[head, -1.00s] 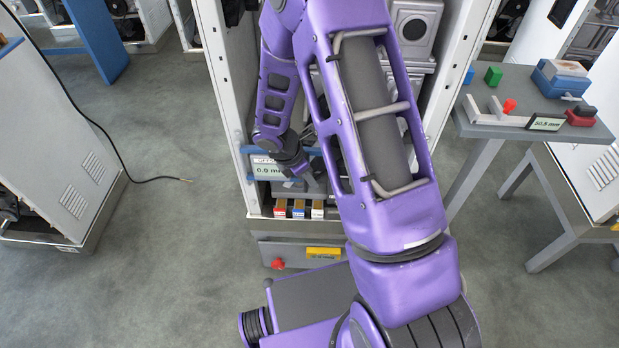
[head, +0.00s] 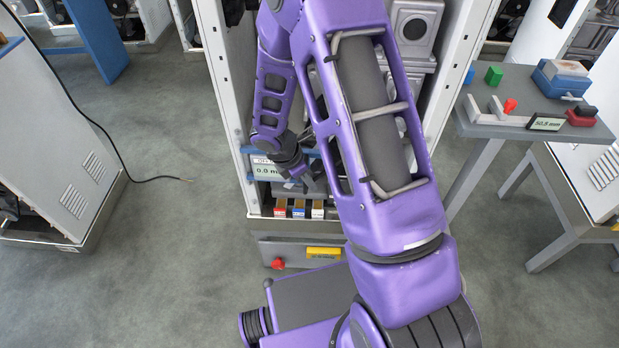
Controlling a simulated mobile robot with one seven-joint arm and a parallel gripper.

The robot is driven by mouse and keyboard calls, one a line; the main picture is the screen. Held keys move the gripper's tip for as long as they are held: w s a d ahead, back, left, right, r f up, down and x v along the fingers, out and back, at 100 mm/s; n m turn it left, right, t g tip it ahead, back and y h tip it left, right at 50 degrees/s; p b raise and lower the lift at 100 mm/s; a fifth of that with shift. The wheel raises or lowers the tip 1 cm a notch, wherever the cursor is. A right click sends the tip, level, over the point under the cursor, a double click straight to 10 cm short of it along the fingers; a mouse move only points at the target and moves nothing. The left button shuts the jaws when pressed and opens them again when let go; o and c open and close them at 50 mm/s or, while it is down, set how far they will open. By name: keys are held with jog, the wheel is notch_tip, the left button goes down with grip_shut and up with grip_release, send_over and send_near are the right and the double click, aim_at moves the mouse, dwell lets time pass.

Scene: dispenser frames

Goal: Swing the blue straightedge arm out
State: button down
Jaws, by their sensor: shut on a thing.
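My gripper (head: 298,181) is in the lower opening of the white cabinet frame, low in front of a blue bar (head: 247,150). This bar looks like the blue straightedge arm; it runs across the opening, and my wrist and forearm cover much of it. The jaws are small and dark here, and their contact is hard to see, but they look closed on a part of the blue straightedge arm.
Red, blue and white blocks (head: 298,209) line the cabinet's lower ledge. A grey side table (head: 510,95) stands at right. A black cable (head: 150,179) lies on the floor at left.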

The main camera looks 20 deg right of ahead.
jog(key=s+a+m+g, duration=0.3)
jog(key=s+a+m, duration=0.5)
jog(key=a, duration=0.3)
jog(key=w+a+m+g+y, duration=0.2)
jog(key=a+m, duration=0.7)
jog(key=a, duration=0.5)
jog(key=shift+a+m+y, duration=0.35)
jog(key=shift+m+y, duration=0.05)
jog(key=shift+y, duration=0.3)
jog(key=shift+w, duration=0.1)
jog(key=c, duration=0.9)
grip_release()
jog(key=shift+b, duration=0.3)
jog(key=shift+o, duration=0.2)
jog(key=shift+w, duration=0.1)
jog(key=shift+r, duration=0.1)
